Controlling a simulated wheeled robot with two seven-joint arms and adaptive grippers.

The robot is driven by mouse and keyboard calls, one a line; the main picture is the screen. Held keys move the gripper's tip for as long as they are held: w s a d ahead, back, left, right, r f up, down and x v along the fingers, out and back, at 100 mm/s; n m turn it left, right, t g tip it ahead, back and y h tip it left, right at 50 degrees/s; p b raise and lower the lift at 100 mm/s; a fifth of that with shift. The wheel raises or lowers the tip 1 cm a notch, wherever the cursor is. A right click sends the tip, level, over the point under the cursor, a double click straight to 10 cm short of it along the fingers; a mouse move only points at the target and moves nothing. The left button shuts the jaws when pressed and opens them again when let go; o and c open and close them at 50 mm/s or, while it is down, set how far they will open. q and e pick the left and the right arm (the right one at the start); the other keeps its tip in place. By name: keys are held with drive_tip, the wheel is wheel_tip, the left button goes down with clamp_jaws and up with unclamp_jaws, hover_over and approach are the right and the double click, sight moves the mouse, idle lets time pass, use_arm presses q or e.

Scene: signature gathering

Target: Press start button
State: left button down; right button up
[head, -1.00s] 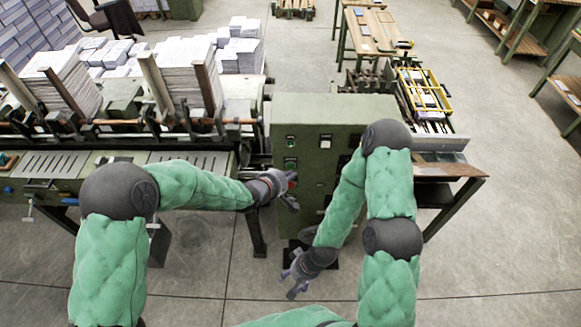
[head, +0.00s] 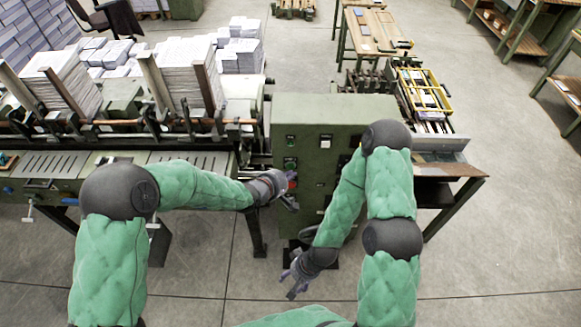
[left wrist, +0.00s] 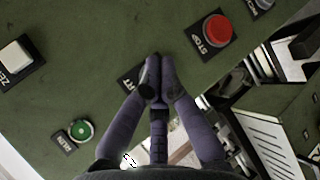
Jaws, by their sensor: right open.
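A green machine cabinet (head: 345,108) stands in the middle of the head view, with buttons on its front. A green button (head: 290,163), apparently the start button, shows just above my left gripper (head: 289,190). In the left wrist view, my left gripper (left wrist: 160,72) is shut, with its fingertips together over a partly covered label (left wrist: 130,78). They hide the button beside that label, and I cannot tell whether they touch it. The red stop button (left wrist: 217,29) lies to the upper right. My right gripper (head: 294,282) is open and empty, low near the floor.
Another green button (left wrist: 80,130) and a white button (left wrist: 15,55) sit on the same panel. A feeder with paper stacks (head: 182,72) is at left; a wooden side table (head: 450,170) is at right. The floor (head: 510,220) at right is clear.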

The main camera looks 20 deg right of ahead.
use_arm(q)
drive_tip(key=shift+w, duration=0.1)
drive_tip(key=shift+w+d, duration=0.15)
drive_tip(key=shift+w, duration=0.2)
drive_tip(key=shift+w+d+r, duration=0.1)
drive_tip(key=shift+w, duration=0.3)
idle(1.0)
drive_tip(key=shift+s, duration=0.1)
drive_tip(key=shift+s+a, duration=0.25)
drive_tip(key=shift+s, duration=0.45)
drive_tip(key=s, duration=0.2)
drive_tip(key=s+a, duration=0.1)
drive_tip(key=s, duration=0.2)
drive_tip(key=shift+a, duration=0.2)
drive_tip(key=shift+w, duration=0.1)
idle(0.7)
